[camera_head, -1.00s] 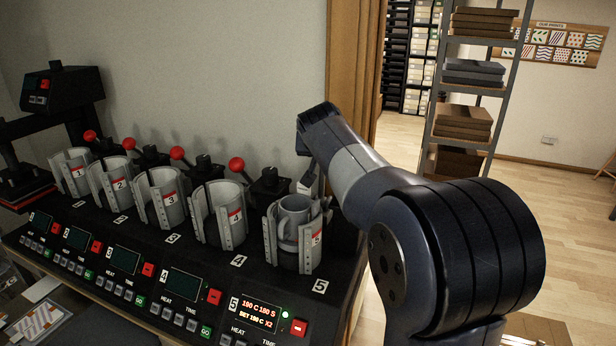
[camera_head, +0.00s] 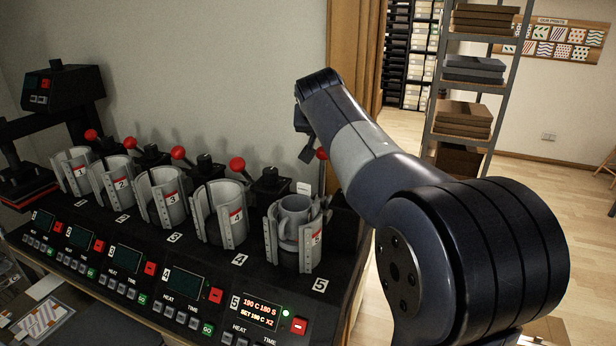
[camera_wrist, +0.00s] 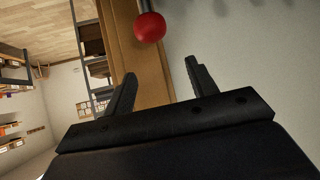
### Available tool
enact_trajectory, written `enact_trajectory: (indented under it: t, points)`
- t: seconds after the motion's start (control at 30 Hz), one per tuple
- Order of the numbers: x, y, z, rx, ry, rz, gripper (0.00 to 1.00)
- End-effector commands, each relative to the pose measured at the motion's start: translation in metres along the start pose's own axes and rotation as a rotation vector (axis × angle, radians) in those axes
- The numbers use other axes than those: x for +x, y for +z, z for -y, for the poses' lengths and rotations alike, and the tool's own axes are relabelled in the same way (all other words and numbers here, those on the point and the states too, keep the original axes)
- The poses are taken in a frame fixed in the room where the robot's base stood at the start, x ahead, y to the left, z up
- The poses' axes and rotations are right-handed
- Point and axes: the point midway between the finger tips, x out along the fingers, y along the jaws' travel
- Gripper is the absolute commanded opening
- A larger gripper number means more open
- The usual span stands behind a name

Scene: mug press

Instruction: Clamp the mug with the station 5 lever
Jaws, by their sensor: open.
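A grey mug (camera_head: 293,214) stands upright inside the station 5 clamp (camera_head: 270,236), whose two curved jaws stand around it. The station 5 lever shows its red ball (camera_head: 322,153) behind and right of the clamp, partly hidden by my arm. In the wrist view a red ball (camera_wrist: 150,27), likely the same one, lies ahead of the fingertips, a little left of the middle of the gap. My gripper (camera_wrist: 160,68) is open and empty, its two black fingers apart and not touching the ball. In the head view my arm hides most of the gripper.
Stations 1 to 4 stand in a row to the left with empty clamps, the nearest being the station 4 clamp (camera_head: 217,215). The station 4 ball (camera_head: 237,164) is left of station 5. The station 5 panel (camera_head: 262,312) is lit. A wooden door frame (camera_head: 355,75) stands behind my arm.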

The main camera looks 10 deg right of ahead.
Motion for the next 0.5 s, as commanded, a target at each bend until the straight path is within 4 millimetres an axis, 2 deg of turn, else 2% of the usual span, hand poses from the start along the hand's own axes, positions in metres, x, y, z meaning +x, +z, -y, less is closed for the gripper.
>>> enact_trajectory:
  t: [0.17, 0.5]
  points:
    - [-0.002, 0.0, 0.0, 0.0, 0.0, -0.001, 0.55]
    - [-0.035, 0.0, 0.0, -0.001, -0.001, -0.002, 0.55]
